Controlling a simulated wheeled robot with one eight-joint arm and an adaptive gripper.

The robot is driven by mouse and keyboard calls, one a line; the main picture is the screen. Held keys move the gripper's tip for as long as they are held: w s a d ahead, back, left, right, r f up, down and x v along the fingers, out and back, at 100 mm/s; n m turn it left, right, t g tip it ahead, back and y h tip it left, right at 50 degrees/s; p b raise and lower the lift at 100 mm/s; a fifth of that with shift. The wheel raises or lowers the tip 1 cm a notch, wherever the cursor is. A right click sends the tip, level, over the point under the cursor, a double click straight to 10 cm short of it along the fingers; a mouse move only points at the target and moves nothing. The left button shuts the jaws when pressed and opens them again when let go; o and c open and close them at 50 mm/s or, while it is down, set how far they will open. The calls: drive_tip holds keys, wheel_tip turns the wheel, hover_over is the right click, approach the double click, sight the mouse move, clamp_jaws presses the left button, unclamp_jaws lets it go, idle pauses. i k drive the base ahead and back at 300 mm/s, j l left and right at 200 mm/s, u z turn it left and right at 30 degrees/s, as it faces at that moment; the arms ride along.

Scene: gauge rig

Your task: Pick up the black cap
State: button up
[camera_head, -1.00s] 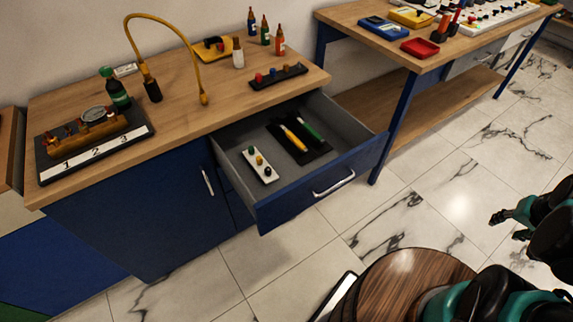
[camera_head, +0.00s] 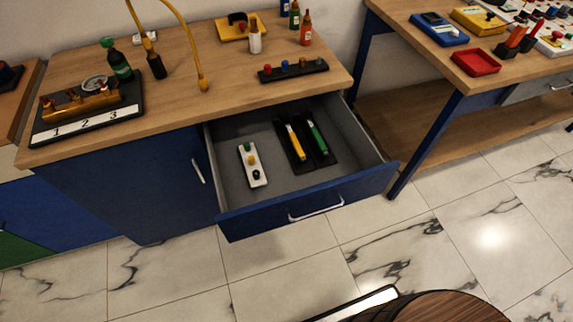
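A small black cap (camera_head: 256,175) sits at the near end of a white holder (camera_head: 246,164) inside the open drawer. A yellow cap (camera_head: 251,160) and a green cap (camera_head: 247,147) sit behind it in a row on the same holder. The holder lies in the left part of the drawer (camera_head: 227,183). My gripper is not in view, so its state and distance from the cap do not show.
A black mat (camera_head: 306,160) with a yellow and a green tool lies to the right in the drawer. Marble floor (camera_head: 290,260) is clear before the drawer.

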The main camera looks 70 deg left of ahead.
sight(256, 174)
drive_tip(key=i+z, duration=0.15)
drive_tip(key=i, duration=0.8)
drive_tip(key=u, duration=0.45)
drive_tip(key=i+u, duration=0.1)
drive_tip(key=u, duration=0.35)
drive_tip(key=l+u, duration=0.15)
drive_tip(key=u, duration=0.3)
drive_tip(key=i+l+u, duration=0.1)
drive_tip(key=u, duration=0.85)
drive_tip(key=l+u, duration=0.15)
drive_tip(key=u, duration=0.3)
drive_tip(key=l+u, duration=0.15)
drive_tip(key=u, duration=0.3)
